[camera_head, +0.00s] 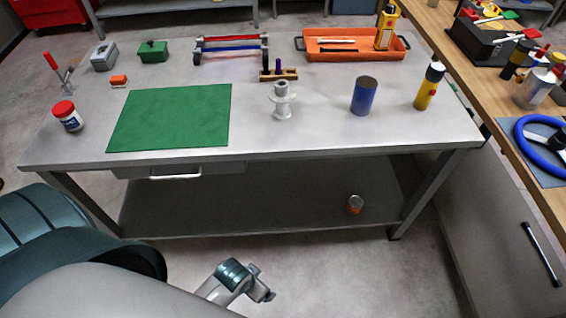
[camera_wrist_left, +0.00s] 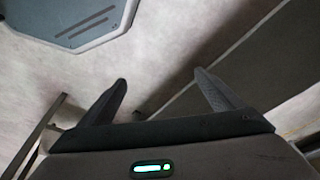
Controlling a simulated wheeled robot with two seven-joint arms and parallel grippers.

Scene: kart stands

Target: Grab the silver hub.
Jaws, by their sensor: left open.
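The silver hub (camera_head: 282,103) stands upright on the grey metal table (camera_head: 300,142), right of the green mat, in the head view. It has a wide flange around a narrow post. My left gripper (camera_wrist_left: 160,78) is open in the left wrist view, with nothing between its two dark fingers and pale floor beyond them. In the head view part of my arm shows low in front of the table, well away from the hub; its fingers cannot be made out there. The hub is not in the left wrist view. My right gripper is in neither view.
Near the hub are a green mat (camera_head: 170,117), a blue cylinder (camera_head: 364,96), a yellow bottle (camera_head: 429,87) and a wooden block with pegs (camera_head: 279,75). An orange tray (camera_head: 350,55) lies behind. The table's front edge and lower shelf (camera_head: 270,200) lie beyond my arm.

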